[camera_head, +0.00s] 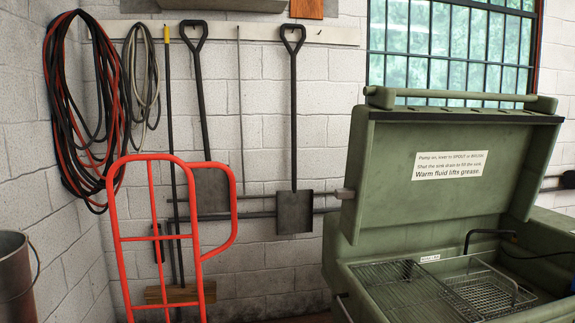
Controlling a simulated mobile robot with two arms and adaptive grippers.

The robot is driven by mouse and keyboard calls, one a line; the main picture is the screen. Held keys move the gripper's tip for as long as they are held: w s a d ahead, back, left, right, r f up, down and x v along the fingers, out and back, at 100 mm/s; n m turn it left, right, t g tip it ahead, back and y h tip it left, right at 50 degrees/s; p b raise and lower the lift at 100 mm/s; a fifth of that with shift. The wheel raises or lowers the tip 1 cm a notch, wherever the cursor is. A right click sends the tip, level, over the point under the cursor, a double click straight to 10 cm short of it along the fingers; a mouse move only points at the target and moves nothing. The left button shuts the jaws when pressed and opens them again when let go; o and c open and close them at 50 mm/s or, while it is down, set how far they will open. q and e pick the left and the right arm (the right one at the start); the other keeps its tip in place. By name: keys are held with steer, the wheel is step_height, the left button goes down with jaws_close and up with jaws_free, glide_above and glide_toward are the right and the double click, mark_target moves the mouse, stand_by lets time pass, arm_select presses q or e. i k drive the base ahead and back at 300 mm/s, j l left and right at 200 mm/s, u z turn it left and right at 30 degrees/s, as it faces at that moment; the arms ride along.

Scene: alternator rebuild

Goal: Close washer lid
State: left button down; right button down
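The green parts washer (366,276) stands at the right. Its lid (440,190) is raised and stands open, leaning back a little, with a white label (449,165) on its inner face. A rounded bar (460,97) runs along the lid's top edge. The open basin holds a wire rack (405,285) and a wire basket (490,290). A dark curved spout (490,234) rises at the back of the basin. Neither of my grippers is in view.
A red hand truck (197,245) stands left of the washer. Shovels (294,210), a broom (180,294) and coiled hoses (85,110) are along the block wall. A metal bucket (15,280) is at the left edge. A window (455,45) is behind the lid.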

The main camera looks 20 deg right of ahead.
mark_target(406, 164)
steer(key=z, duration=1.75)
steer(key=i+j+u, duration=0.15)
steer(key=i, duration=0.55)
